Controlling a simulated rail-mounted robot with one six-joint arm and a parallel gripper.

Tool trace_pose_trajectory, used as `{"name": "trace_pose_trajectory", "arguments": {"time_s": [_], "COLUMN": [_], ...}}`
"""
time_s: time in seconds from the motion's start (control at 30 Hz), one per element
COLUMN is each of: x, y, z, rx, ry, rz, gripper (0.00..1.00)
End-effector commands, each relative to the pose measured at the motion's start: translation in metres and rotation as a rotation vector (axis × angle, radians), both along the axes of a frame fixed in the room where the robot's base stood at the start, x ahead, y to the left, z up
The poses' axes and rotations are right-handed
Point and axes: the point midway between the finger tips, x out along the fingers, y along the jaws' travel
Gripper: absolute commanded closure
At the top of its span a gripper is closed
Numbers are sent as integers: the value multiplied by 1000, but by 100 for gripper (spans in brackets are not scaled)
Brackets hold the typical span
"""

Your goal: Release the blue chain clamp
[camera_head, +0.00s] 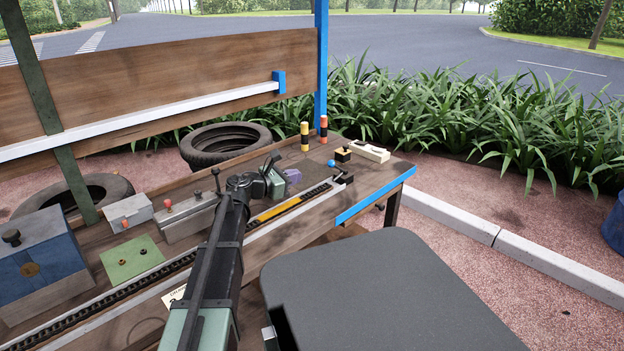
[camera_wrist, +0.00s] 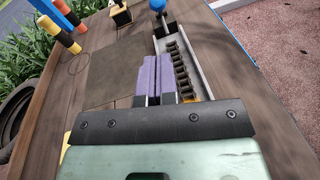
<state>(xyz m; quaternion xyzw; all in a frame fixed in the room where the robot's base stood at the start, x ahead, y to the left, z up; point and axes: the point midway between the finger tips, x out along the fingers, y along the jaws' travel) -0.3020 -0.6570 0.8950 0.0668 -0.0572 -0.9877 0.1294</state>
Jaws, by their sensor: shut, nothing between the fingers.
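The blue chain clamp shows as a blue ball knob (camera_head: 331,163) on a dark lever and base at the far right end of the chain rail. In the wrist view the blue knob (camera_wrist: 157,5) is at the top edge, partly cut off. My gripper (camera_head: 293,176) is left of the clamp in the head view, apart from it and over the bench. In the wrist view my gripper's two purple fingers (camera_wrist: 156,64) lie side by side, shut and empty, pointing toward the clamp. The chain (camera_wrist: 180,62) lies in a light metal rail just right of the fingers.
Yellow-black (camera_head: 304,137) and red-black posts (camera_head: 323,129) stand at the bench's far edge. A black block (camera_head: 343,154) and a cream piece (camera_head: 371,152) sit beyond the knob. A grey box with a red knob (camera_head: 187,217) and a blue box (camera_head: 44,262) stand left.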

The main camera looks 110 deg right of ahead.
Motion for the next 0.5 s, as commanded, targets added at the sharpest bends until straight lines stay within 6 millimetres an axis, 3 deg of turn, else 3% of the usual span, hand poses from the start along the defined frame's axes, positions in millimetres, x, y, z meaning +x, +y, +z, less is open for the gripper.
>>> {"name": "trace_pose_trajectory", "arguments": {"time_s": [0.37,0.5], "x": [-5,-20], "y": [-1,-6], "z": [0,-3], "rx": [12,11], "ry": [3,3], "rz": [0,-2], "gripper": [100,100]}}
